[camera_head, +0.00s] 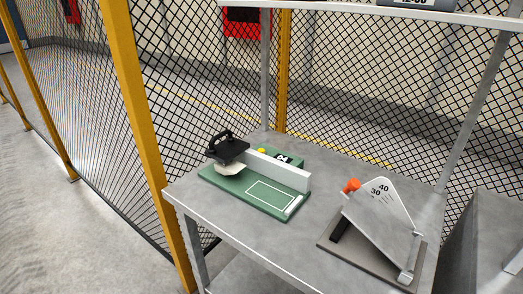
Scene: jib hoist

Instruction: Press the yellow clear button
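The yellow button (262,151) is small and round. It sits on a green box behind the white rail, near the black display (284,158) that reads what looks like 04. The green board (225,183) stands on the grey table and carries a black-handled device (227,147) at its left end, with a pale part under it. The white upright rail (275,168) runs along the back of the board and partly hides the box. Neither of my grippers shows in the head view.
A tilted metal plate with a marked scale (379,190) and an orange knob (351,185) stands at the table's right. A black mesh fence with yellow posts (136,95) borders the table. A shelf edge (330,11) crosses above. The grey tabletop (318,208) is clear between the devices.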

